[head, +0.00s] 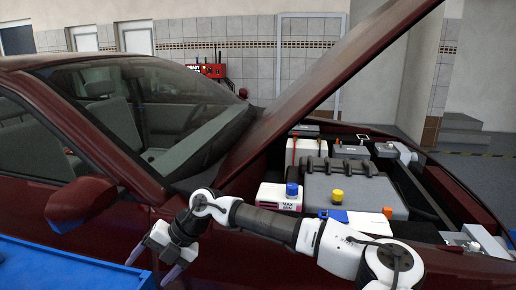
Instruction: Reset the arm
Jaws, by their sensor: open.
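My arm reaches in from the lower right of the head view. My gripper (152,261) hangs at the lower left of the arm, beside the side of the dark red car (205,262). Its two fingers point down and are spread apart, with nothing between them. The gripper is to the right of the blue surface and left of the engine bay. The tip of the right finger is close to the bottom edge of the view.
The car's hood (325,75) is raised over an open engine bay with a grey engine cover (345,190), a blue-capped reservoir (280,196) and a yellow cap (337,196). A side mirror (80,203) sticks out at left. A blue surface (60,268) fills the lower left corner.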

